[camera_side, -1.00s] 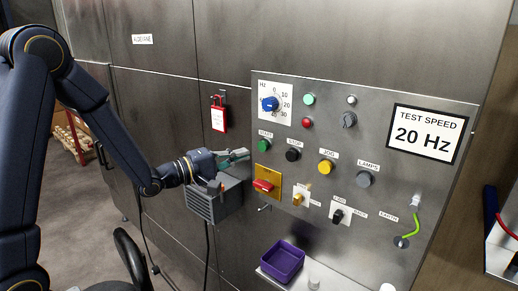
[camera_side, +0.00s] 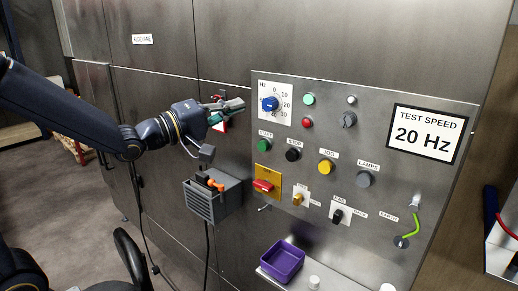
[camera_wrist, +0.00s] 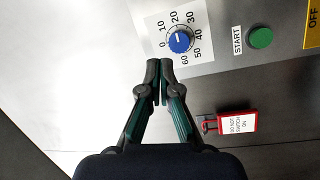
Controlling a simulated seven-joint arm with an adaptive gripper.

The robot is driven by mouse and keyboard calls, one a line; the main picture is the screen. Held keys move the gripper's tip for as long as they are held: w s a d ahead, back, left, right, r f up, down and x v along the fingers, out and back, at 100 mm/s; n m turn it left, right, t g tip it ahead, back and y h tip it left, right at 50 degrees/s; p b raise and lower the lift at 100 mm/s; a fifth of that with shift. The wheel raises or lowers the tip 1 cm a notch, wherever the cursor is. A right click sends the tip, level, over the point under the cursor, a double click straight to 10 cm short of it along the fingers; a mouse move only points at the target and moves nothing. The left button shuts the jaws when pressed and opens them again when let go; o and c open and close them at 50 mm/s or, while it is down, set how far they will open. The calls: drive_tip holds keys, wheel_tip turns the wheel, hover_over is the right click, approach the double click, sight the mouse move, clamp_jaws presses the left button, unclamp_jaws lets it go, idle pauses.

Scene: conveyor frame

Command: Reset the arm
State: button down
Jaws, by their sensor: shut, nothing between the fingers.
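My gripper (camera_side: 238,104) is shut and empty, raised in front of the steel cabinet, left of the control panel and above the grey box (camera_side: 212,203). In the wrist view my gripper (camera_wrist: 159,68) has its fingertips together. Their tips show just below the blue Hz knob (camera_wrist: 180,41) in that picture, with no clear contact. The blue knob (camera_side: 269,104) is on the panel's upper left in the side view. The red lock tag (camera_wrist: 237,122) lies right of the fingers in the wrist view. In the side view it is mostly hidden behind my gripper.
The panel (camera_side: 385,185) carries several buttons and switches, with a TEST SPEED 20 Hz sign (camera_side: 427,134). A green START button (camera_side: 263,145) sits below the knob. A purple tray (camera_side: 283,262) stands on a ledge below. An orange-handled item (camera_side: 212,184) sits in the grey box.

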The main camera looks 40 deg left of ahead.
drive_tip(key=s+a+m+g+y, duration=0.3)
drive_tip(key=s+y, duration=0.2)
drive_tip(key=s, duration=0.3)
drive_tip(key=s+f+m+g, duration=0.8)
drive_tip(key=s+f+g, duration=0.2)
drive_tip(key=s, duration=0.5)
wheel_tip(320, 180, down, 2)
drive_tip(key=shift+s+a+f+m, duration=0.1)
drive_tip(key=shift+s+a+m, duration=0.05)
drive_tip(key=shift+s+m, duration=0.15)
